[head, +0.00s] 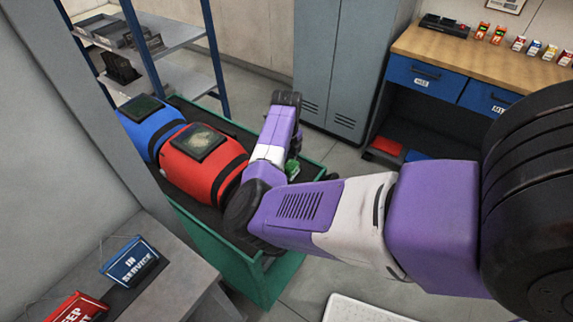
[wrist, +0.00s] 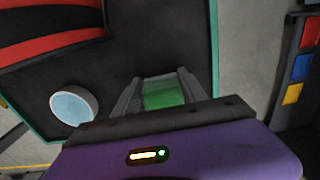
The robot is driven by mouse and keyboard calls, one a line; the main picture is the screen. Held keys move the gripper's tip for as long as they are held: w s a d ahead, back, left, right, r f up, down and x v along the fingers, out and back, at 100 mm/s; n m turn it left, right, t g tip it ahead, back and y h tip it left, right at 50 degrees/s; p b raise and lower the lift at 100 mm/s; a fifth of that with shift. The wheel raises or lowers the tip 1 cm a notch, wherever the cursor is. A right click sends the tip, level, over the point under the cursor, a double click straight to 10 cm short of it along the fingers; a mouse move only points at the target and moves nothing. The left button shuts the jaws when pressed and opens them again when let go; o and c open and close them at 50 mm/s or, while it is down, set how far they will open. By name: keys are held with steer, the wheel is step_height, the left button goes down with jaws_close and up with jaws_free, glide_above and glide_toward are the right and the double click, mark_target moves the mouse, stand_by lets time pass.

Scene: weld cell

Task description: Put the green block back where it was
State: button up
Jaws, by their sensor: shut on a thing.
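The green block (wrist: 163,94) shows between the two fingers of my gripper (wrist: 161,90) in the wrist view, and the fingers are shut on it. In the head view a small part of the green block (head: 293,168) shows beside my purple and white arm; the rest of it and the fingers are hidden. My gripper is over the dark top of a green cart (head: 228,265), near its right side. I cannot tell whether the block touches the cart top.
A red drum (head: 192,165) and a blue drum (head: 139,112) lie on the cart, left of my gripper. A pale round thing (wrist: 73,105) is on the cart top in the wrist view. A grey cabinet (head: 343,65) and a workbench (head: 440,50) stand behind. A grey table (head: 170,285) is at front left.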

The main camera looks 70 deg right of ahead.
steer(key=shift+f, duration=0.1)
steer(key=o, duration=1.3)
